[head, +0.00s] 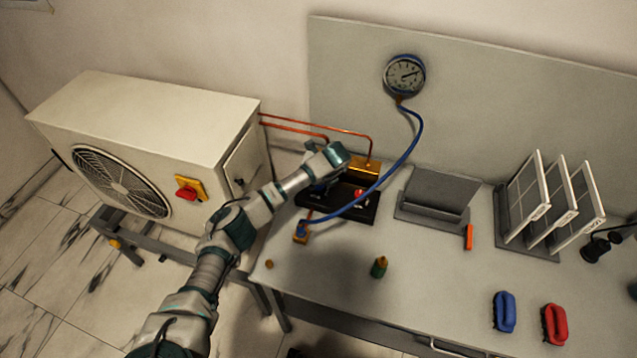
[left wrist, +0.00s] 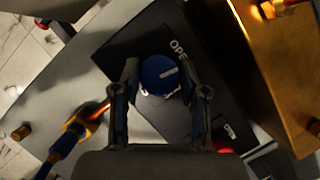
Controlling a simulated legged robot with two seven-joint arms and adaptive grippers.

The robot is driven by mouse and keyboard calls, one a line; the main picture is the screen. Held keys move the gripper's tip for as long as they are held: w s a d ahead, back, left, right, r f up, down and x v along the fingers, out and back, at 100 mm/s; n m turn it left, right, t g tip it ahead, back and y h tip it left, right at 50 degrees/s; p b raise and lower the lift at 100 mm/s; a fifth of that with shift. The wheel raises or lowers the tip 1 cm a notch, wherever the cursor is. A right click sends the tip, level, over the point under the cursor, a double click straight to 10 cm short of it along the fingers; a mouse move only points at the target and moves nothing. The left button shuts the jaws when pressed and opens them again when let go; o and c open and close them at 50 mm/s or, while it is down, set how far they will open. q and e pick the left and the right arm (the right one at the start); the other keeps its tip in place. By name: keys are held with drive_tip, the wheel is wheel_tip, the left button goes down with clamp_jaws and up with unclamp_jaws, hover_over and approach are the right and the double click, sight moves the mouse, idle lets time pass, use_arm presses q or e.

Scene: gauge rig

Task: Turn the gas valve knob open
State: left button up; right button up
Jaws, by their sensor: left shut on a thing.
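The gas valve knob is a round blue knob (left wrist: 160,76) with a pale pointer line, on a black plate (left wrist: 125,45). Part of a white label reading "OPE" shows beside it in the left wrist view. My left gripper (left wrist: 160,88) has one finger on each side of the knob and is shut on it. In the head view my left gripper (head: 324,180) reaches down over the black plate (head: 342,207) and mostly hides the blue knob. A red knob (head: 360,192) is on the same plate to the right. My right gripper is not in view.
A blue hose (head: 398,165) runs from a brass fitting (head: 300,234) up to a round gauge (head: 404,75). A brass block (head: 364,167) with copper pipes stands behind the plate. The outdoor unit (head: 150,120) is at left.

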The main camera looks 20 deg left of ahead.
use_arm(q)
drive_tip(key=shift+d+f+n, duration=0.15)
drive_tip(key=shift+n, duration=0.45)
drive_tip(key=shift+n+g, duration=0.4)
drive_tip(key=shift+n, duration=0.1)
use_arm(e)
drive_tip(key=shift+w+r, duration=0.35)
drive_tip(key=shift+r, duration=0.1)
use_arm(q)
drive_tip(key=shift+b, duration=0.3)
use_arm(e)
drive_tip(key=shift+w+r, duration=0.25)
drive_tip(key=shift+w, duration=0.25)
use_arm(q)
drive_tip(key=o, duration=1.1)
drive_tip(key=shift+d, duration=0.1)
drive_tip(key=shift+o, duration=0.2)
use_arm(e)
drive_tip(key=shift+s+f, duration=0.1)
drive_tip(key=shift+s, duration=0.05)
use_arm(q)
drive_tip(key=shift+r+y, duration=0.2)
drive_tip(key=shift+y, duration=0.1)
drive_tip(key=v, duration=1.1)
drive_tip(key=shift+d+r, duration=0.25)
drive_tip(key=shift+r, duration=0.05)
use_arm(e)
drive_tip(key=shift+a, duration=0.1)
